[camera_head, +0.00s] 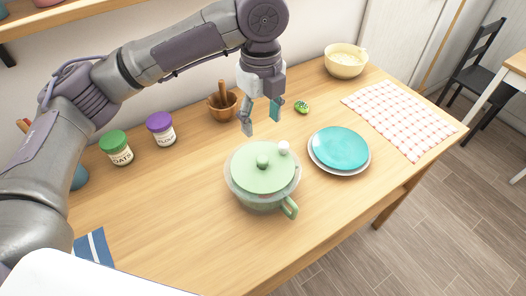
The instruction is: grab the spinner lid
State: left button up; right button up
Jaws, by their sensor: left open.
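The spinner lid (252,177) is pale green with a darker round knob (262,161) in the middle and a small white knob near its right edge. It sits on the spinner bowl (266,207), which has a green handle at the lower right. My left gripper (260,128) points down above the table, behind the lid in the picture. Its fingers are apart with nothing between them, and it is not touching the lid. My right gripper is not in view.
A teal plate on a pale one (340,147) stands right of the spinner. A mortar (222,107), a small green item (302,107), two jars (161,130), a cream bowl (345,62) and a checked cloth (403,118) lie around.

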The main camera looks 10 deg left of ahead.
pick_arm(q)
send_over(262, 158)
jog(key=f, duration=0.5)
jog(key=shift+s+p, duration=0.3)
jog(key=shift+s, duration=0.1)
jog(key=shift+w+f+p, duration=0.15)
jog(key=shift+f, duration=0.65)
jog(key=shift+w+f+p, duration=0.15)
jog(key=shift+f, duration=0.6)
notch_tip(262, 158, down, 4)
jog(key=shift+r+p, duration=0.2)
jog(key=shift+p, duration=0.3)
jog(key=shift+f, duration=0.5)
grip_shut()
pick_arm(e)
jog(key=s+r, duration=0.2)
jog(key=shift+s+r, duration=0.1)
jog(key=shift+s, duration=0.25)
